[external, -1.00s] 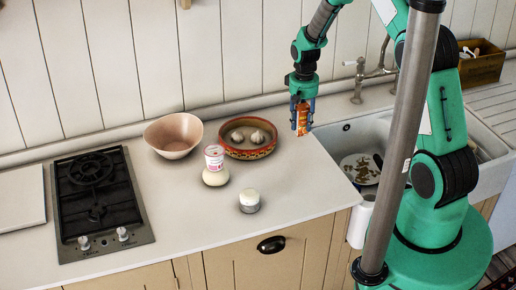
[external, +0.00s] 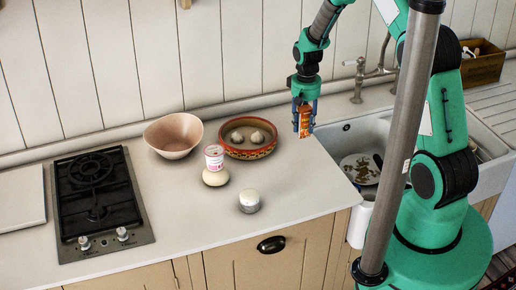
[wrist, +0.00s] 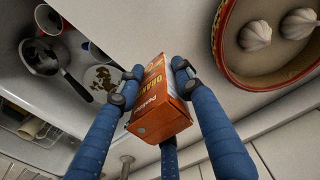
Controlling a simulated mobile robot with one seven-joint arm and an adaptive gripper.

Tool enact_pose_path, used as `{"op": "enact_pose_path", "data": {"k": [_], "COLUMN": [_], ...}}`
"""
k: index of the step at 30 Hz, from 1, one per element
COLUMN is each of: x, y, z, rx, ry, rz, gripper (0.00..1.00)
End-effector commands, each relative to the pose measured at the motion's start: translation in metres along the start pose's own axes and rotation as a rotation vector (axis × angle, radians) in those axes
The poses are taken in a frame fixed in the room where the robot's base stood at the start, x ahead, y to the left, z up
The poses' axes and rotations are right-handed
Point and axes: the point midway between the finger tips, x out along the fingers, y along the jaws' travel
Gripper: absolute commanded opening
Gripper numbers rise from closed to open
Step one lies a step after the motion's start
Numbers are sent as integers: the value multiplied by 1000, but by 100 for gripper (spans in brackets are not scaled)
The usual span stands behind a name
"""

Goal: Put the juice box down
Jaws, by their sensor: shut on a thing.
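The juice box is a small orange carton (external: 305,122) with white lettering on its side. My gripper (external: 304,108) is shut on it and points down, between the patterned bowl and the sink. The carton looks roughly upright in the external view. Whether its base touches the worktop (external: 290,185) or hangs just above it, I cannot tell.
A red-rimmed bowl (external: 271,150) with garlic bulbs stands left of the carton. The sink (external: 350,140), with dishes in it, lies to the right. The worktop's front is clear.

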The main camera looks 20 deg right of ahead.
Motion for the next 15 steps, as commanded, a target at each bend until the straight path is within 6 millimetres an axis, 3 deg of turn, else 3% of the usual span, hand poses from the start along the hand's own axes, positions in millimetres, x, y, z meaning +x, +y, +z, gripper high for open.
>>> {"op": "enact_pose_path", "data": {"k": [8, 15], "x": [-3, -27], "y": [0, 0], "z": [-1, -1], "rx": [0, 0], "ry": [1, 3], "rz": [0, 0], "gripper": [3, 3]}}
